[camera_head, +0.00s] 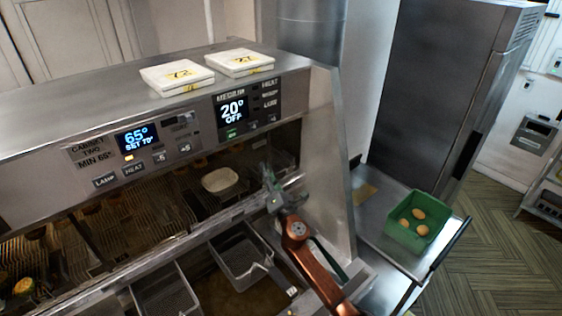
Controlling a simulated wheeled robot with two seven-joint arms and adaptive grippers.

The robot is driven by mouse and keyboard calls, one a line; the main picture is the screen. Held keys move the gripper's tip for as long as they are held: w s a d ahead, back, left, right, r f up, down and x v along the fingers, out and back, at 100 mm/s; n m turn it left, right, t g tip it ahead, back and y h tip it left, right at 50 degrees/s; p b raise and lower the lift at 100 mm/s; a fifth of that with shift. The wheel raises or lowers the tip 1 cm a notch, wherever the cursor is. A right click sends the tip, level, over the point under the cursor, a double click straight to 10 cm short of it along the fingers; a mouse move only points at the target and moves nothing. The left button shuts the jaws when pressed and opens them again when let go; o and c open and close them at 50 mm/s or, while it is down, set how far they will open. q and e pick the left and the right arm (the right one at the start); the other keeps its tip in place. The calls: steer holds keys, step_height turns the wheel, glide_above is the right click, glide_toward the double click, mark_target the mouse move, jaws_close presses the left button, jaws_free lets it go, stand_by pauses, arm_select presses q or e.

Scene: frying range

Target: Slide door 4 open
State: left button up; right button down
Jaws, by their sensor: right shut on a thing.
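The heated cabinet (200,135) runs from the left to the upper middle, with glass-fronted bays under its displays. The rightmost bay, below the "20° OFF" display (232,110), is where I take door 4 (262,165) to be. Its glass is hard to make out, and no door number is readable. My right gripper (271,190) is at the right end of this bay, near the lower rail, shut on what appears to be the door's edge or handle. The gripped part is small and mostly hidden by the fingers. My left gripper is not in view.
Fryer baskets (240,255) sit below the cabinet, close to my right arm. Two white boxes (178,76) (240,62) lie on top.

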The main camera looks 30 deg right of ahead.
mark_target(256, 166)
steer(key=shift+s+a, duration=0.1)
steer(key=shift+a, duration=1.4)
steer(key=c, duration=1.7)
jaws_free()
steer(key=shift+c, duration=0.2)
steer(key=s+a, duration=0.2)
steer(key=s, duration=1.1)
steer(key=shift+a+f, duration=0.2)
steer(key=shift+a, duration=0.05)
steer(key=shift+w, duration=0.1)
